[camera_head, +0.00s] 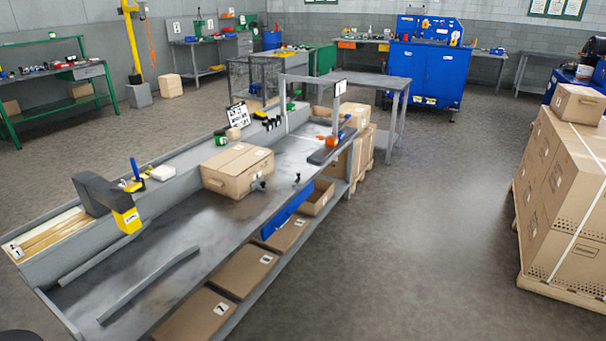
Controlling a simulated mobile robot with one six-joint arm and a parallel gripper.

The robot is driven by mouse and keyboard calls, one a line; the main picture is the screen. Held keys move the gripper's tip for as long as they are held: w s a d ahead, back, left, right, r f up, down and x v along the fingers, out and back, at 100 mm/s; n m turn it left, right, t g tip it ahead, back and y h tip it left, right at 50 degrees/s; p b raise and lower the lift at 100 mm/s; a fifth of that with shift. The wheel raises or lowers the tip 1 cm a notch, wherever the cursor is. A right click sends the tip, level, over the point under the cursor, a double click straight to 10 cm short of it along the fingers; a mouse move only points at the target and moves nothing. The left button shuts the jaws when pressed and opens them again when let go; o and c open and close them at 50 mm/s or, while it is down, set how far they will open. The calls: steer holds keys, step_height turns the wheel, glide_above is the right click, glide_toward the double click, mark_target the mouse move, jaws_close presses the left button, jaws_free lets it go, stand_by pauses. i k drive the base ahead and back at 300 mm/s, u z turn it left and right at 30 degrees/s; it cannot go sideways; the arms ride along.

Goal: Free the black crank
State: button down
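A small dark object (258,185), which may be the black crank, lies on the grey workbench (200,225). It is right against the front right corner of a closed cardboard box (238,170). A second small black piece (297,178) stands on the bench a little to its right, clear of the box. Both are too small for me to tell for certain which is the crank. My gripper is not in view, so nothing shows it near either piece.
A black and yellow device (110,200) stands at the bench's left. Two grey strips lie on the bench's near left. An orange-and-grey tool (330,145) is at the far end. Open floor (410,240) lies right of the bench, before stacked boxes (565,180).

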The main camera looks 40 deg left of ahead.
mark_target(294, 184)
steer(key=i, duration=1.45)
steer(key=u, duration=0.15)
steer(key=k, duration=0.2)
steer(key=u, duration=2.35)
steer(key=i, duration=0.2)
steer(key=u, duration=0.05)
